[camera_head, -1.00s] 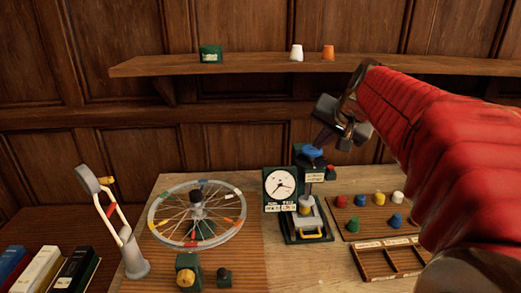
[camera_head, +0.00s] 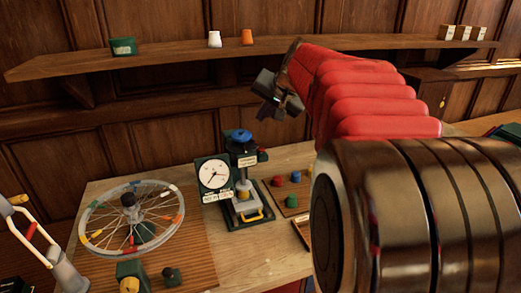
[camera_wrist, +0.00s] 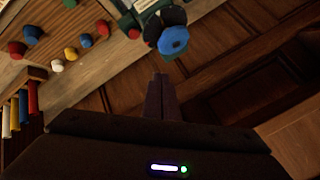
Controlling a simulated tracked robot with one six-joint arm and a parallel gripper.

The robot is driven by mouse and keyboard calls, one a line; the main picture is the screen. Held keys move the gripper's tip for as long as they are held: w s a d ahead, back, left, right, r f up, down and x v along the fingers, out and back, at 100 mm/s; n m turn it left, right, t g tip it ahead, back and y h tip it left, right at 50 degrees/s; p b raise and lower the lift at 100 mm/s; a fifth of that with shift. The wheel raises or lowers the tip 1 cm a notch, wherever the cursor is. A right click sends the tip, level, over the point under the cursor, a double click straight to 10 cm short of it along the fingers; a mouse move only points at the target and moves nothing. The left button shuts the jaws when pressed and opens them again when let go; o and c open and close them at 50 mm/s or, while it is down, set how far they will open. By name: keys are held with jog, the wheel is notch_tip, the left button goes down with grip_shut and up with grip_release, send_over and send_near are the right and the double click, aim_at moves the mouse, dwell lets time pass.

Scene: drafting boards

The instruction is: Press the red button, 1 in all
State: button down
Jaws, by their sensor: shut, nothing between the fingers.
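A small red button (camera_head: 262,155) sits on the right side of the dark green press (camera_head: 240,178), beside its blue knob (camera_head: 238,136) and a white label. In the wrist view the red button (camera_wrist: 134,33) shows at the top, left of the blue knob (camera_wrist: 173,41). My gripper (camera_head: 270,110) is above and to the right of the press, apart from it. In the wrist view my gripper (camera_wrist: 160,76) has its fingers together and empty, with the tips just below the blue knob in the picture.
A white dial (camera_head: 213,174) stands left of the press. A spoked wheel (camera_head: 95,226) lies farther left. Coloured knobs (camera_head: 277,181) stand on a board to the right, partly hidden by my arm. A shelf (camera_head: 170,53) with small cups runs behind.

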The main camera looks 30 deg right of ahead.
aim_at(260, 149)
jog(key=shift+f, duration=3.75)
jog(key=shift+f, duration=0.15)
jog(key=shift+f, duration=0.25)
jog(key=shift+s+a+f, duration=0.1)
jog(key=shift+f, duration=0.4)
jog(key=shift+s+a+f, duration=0.1)
jog(key=shift+f, duration=0.35)
dwell(0.5)
jog(key=shift+r, duration=0.1)
jog(key=shift+w+a+r, duration=0.1)
jog(key=shift+w+r, duration=0.05)
jog(key=shift+r, duration=0.5)
notch_tip(260, 149, up, 2)
jog(key=shift+r, duration=1.65)
